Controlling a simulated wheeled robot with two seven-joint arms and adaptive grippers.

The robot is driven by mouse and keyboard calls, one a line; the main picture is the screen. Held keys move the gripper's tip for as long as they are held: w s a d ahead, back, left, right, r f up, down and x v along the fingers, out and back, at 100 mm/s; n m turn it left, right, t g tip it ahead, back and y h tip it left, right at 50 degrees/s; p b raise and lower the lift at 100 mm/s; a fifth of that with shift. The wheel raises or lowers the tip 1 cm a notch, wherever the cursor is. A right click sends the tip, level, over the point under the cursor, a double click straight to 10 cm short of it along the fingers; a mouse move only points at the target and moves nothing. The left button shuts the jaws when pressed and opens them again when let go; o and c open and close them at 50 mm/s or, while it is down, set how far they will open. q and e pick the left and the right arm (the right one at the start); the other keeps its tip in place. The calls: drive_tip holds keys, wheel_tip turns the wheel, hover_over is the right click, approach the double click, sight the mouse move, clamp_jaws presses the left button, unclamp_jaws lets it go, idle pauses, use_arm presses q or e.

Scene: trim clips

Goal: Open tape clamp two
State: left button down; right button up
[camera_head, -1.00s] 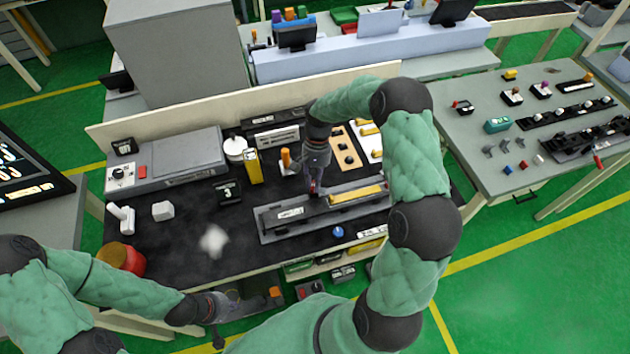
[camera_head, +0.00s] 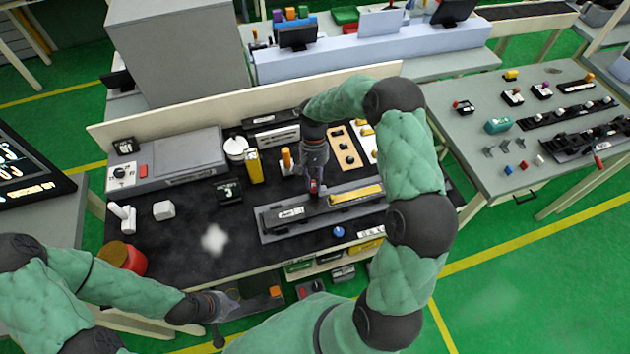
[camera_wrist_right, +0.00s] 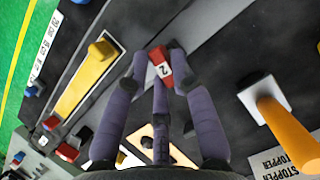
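Tape clamp two is a small red block with a white face marked "2" (camera_wrist_right: 162,68) in the right wrist view. It sits on the long black trim piece (camera_head: 290,214), which lies in a grey fixture (camera_head: 268,238) on the bench. My right gripper (camera_wrist_right: 159,55) is over the clamp, with fingers apart and fingertips on either side of it. I cannot tell whether they touch it. In the head view the right gripper (camera_head: 315,190) hides most of the clamp. My left gripper (camera_head: 228,303) is low at the bench's front edge, away from the fixture; its fingers are too small to read.
An orange-handled stopper (camera_wrist_right: 285,130) stands close to the right gripper. A yellow bar (camera_wrist_right: 88,78) lies along the fixture. A yellow block (camera_head: 254,166) and white cup (camera_head: 235,149) stand behind.

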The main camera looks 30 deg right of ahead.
drive_tip(key=shift+o, duration=1)
drive_tip(key=shift+r, duration=0.1)
drive_tip(key=v, duration=1.2)
drive_tip(key=shift+d, duration=0.1)
